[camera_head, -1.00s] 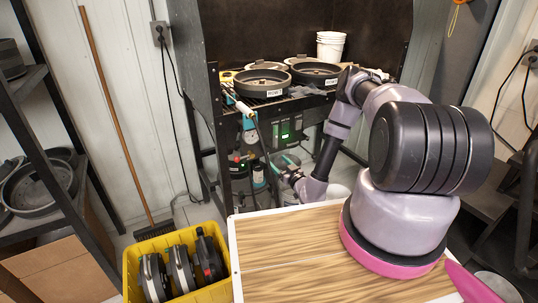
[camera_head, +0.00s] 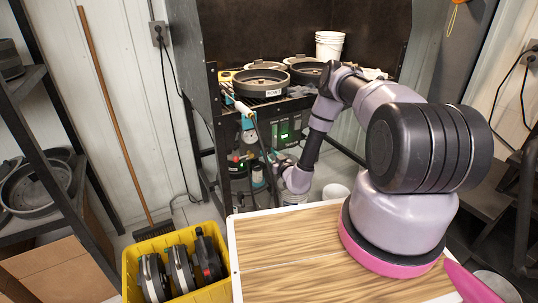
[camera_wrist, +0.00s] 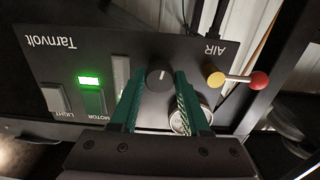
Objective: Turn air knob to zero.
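In the wrist view the control panel (camera_wrist: 60,62) appears upside down, with the words Tarnvolt and AIR on it. A round black knob (camera_wrist: 160,78) with a pale pointer mark sits on the panel. My gripper (camera_wrist: 159,71) is open, with one green finger on each side of the knob. A gap seems to show on both sides, but whether the fingertips touch the knob is hard to tell. A round gauge (camera_wrist: 181,122) is partly hidden by the right finger. In the head view the panel (camera_head: 289,128) is under the bench, and my gripper is too small and obscured to make out.
The bench (camera_head: 252,101) above holds round pans. A yellow crate (camera_head: 133,262) stands at front left.

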